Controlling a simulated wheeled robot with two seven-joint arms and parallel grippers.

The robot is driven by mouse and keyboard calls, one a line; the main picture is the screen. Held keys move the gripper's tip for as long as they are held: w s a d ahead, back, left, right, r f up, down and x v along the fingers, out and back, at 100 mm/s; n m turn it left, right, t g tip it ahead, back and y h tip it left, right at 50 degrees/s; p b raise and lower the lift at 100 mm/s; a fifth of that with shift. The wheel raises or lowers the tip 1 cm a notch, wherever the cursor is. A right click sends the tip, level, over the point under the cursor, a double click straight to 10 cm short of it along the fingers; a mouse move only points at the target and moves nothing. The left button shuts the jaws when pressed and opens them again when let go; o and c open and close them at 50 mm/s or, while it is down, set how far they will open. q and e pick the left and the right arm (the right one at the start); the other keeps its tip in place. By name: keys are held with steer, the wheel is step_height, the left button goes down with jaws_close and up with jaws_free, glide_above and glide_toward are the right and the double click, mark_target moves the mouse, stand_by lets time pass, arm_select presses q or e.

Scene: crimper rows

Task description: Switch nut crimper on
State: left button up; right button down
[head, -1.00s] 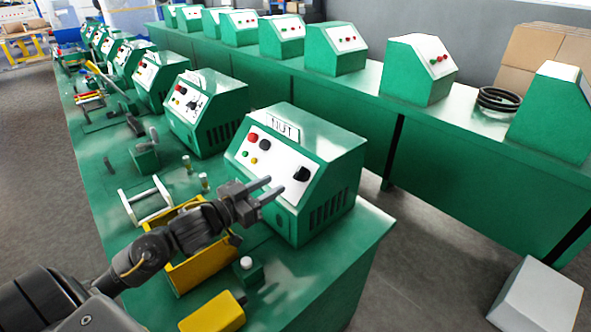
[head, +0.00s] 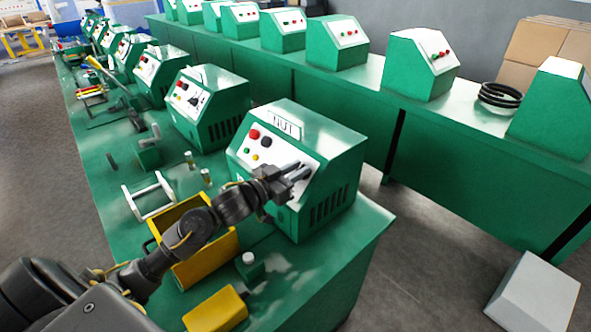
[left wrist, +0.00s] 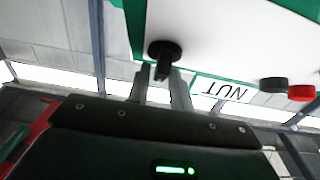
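The label appears upside down in the left wrist view (left wrist: 222,90). My left gripper (head: 300,172) is at the right part of the panel and hides the black rotary knob in the head view. In the left wrist view the knob (left wrist: 164,49) shows, with its grip bar between my left fingertips (left wrist: 160,72). The knob's exact turn is hard to read. My right gripper is out of view.
A red button (head: 254,134) and smaller buttons sit on the panel's left. A yellow bin (head: 190,270), a yellow block (head: 215,310) and a white-topped green post (head: 249,265) lie before the crimper. Similar green machines line this bench and the one behind.

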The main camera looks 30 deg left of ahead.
arm_select(q)
jaws_close()
steer(key=shift+m+h, duration=0.5)
steer(key=m+g+h+p, duration=0.1)
steer(key=m, duration=0.1)
steer(key=shift+a+r+m+h, duration=0.1)
steer(key=shift+m+h, duration=0.2)
steer(key=shift+m, duration=0.1)
steer(key=m+g+h, duration=0.1)
steer(key=m, duration=0.1)
steer(key=m+g+h, duration=0.1)
steer(key=m, duration=0.2)
steer(key=shift+w+g+h, duration=0.1)
steer(key=shift+g+h, duration=0.2)
steer(key=shift+g, duration=0.1)
steer(key=m+g+h, duration=0.1)
steer(key=m+g, duration=0.1)
steer(key=m, duration=0.1)
steer(key=m+g+b, duration=0.1)
steer(key=m+g, duration=0.3)
steer(key=m, duration=0.1)
steer(key=shift+w+r+m+b, duration=0.1)
steer(key=shift+m+b, duration=0.2)
steer(key=m+g, duration=0.2)
steer(key=m, duration=0.1)
steer(key=shift+m+g+y, duration=0.3)
steer(key=shift+m+g, duration=0.2)
steer(key=shift+m, duration=0.4)
